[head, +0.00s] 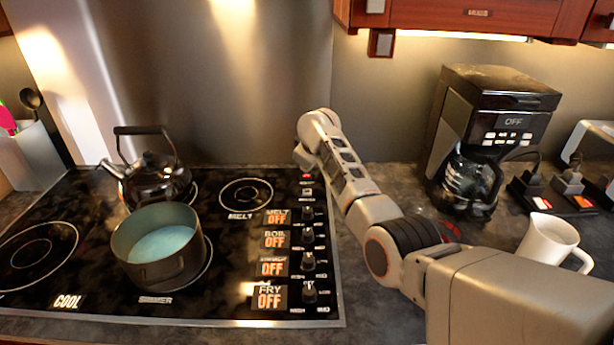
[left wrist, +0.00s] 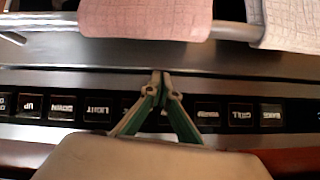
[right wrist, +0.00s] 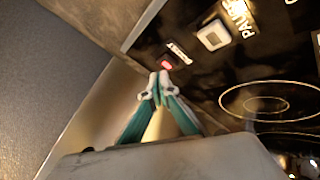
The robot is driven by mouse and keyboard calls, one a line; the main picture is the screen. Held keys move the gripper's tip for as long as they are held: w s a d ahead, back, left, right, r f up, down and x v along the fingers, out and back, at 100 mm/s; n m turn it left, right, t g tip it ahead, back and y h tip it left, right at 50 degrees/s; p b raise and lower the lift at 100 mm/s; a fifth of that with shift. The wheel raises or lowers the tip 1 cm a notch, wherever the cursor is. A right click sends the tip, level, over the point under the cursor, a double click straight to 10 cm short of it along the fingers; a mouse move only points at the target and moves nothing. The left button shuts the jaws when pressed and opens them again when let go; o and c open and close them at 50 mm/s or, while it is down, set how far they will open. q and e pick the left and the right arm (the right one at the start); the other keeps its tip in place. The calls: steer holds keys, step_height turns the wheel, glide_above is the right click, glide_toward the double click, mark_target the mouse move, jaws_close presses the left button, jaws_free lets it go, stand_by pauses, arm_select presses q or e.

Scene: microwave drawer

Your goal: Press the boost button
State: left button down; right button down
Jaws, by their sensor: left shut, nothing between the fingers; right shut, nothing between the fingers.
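A small red button (right wrist: 167,64) with a small blurred label sits at the corner of the black cooktop in the right wrist view. I cannot read the label surely as boost. It also shows in the head view (head: 306,176), beyond the knobs. My right gripper (right wrist: 163,75) is shut and empty, its fingertips right at the red button; I cannot tell whether they touch it. In the head view its fingers are hidden by my wrist. My left gripper (left wrist: 160,76) is shut and empty, in front of a row of labelled oven buttons, including light (left wrist: 97,108) and grill (left wrist: 241,114).
A pale square button (right wrist: 214,35) labelled pause is beside the red one. The cooktop (head: 215,315) holds a kettle (head: 152,180), a pot (head: 158,245) and several knobs. A coffee maker (head: 490,105) and a white mug (head: 547,240) stand right of my arm.

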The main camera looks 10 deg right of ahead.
mark_target(307, 176)
steer(key=shift+r, duration=3)
